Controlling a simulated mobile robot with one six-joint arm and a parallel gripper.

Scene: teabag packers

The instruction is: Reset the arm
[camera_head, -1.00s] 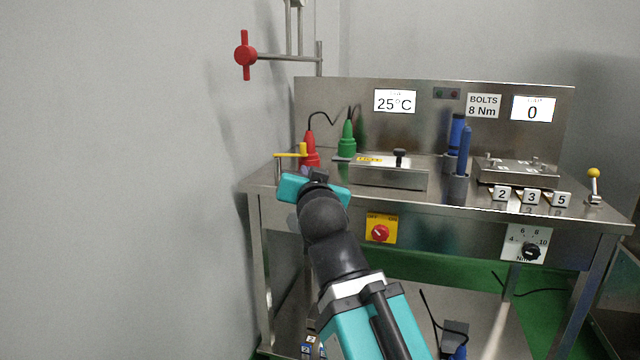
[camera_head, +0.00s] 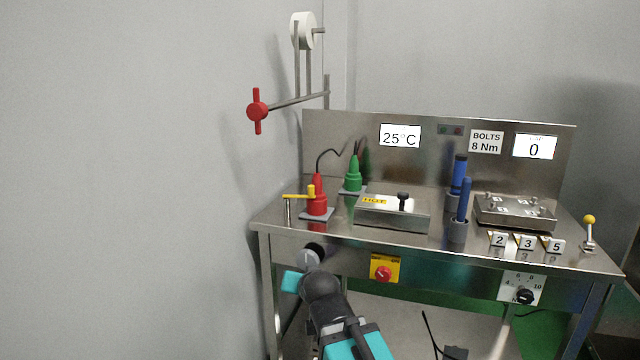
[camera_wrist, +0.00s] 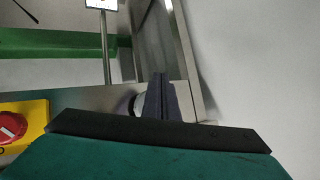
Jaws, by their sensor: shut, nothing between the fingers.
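In the head view my gripper (camera_head: 291,282) is in front of the bench's left front edge, below the bench top. Only its teal side shows there; its fingertips are hidden. In the wrist view the dark fingers (camera_wrist: 161,99) are together, with nothing between them. A pale rounded part shows just beside them, close to the bench front; I cannot tell whether they touch it.
The steel bench (camera_head: 350,240) carries a red tool (camera_head: 317,195), a green tool (camera_head: 353,175), a HOT-marked box (camera_head: 392,213) and blue tools (camera_head: 460,195). A red-yellow switch (camera_head: 384,269) is on its front. A red-handled crank (camera_head: 257,111) is at the wall.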

